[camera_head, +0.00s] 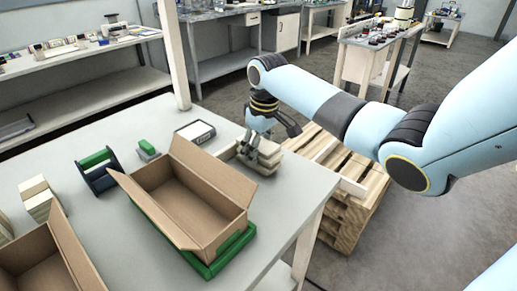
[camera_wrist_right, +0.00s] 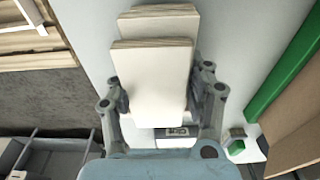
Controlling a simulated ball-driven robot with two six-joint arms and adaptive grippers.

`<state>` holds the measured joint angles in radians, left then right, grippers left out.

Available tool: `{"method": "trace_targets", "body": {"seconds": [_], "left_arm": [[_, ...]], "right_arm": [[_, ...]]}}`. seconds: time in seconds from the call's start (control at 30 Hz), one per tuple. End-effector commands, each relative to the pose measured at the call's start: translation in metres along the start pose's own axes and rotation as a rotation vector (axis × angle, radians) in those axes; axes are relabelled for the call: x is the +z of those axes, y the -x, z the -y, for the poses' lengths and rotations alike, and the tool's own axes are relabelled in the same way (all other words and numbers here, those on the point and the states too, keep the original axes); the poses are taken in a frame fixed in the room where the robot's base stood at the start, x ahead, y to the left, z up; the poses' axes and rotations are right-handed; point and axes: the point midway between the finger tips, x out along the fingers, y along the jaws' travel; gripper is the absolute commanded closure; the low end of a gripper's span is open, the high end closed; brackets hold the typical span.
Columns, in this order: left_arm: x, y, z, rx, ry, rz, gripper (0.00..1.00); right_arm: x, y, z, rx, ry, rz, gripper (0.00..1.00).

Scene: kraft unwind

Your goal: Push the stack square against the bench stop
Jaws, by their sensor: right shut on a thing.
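My right gripper (camera_head: 258,150) is low over the bench's right edge, beyond the open carton. It is shut on a small stack (camera_head: 268,162) of pale slabs, partly hidden by the fingers. In the right wrist view, the gripper (camera_wrist_right: 158,92) has one finger on each side of the stack (camera_wrist_right: 150,80). The top slab is offset from the one below, which sticks out at the far end. A pale strip (camera_head: 226,152) lies by the gripper; I cannot tell whether it is the bench stop. My left gripper is out of view.
An open carton (camera_head: 195,190) sits on a green tray (camera_head: 236,246). A scale (camera_head: 194,132), a tape dispenser (camera_head: 97,170) and another carton (camera_head: 45,262) are on the bench (camera_head: 120,225). Wooden pallets (camera_head: 350,205) stand beyond its right edge.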

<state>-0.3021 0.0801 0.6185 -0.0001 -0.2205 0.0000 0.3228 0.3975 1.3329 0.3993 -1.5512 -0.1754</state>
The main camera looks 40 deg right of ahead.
Motion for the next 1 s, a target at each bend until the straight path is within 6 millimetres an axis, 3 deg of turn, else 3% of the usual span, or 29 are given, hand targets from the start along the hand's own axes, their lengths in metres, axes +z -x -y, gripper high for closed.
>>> {"method": "trace_targets", "body": {"seconds": [1.0], "left_arm": [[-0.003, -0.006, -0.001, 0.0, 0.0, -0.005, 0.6]], "right_arm": [[-0.016, -0.002, 0.0, 0.001, 0.0, -0.001, 0.85]]}}
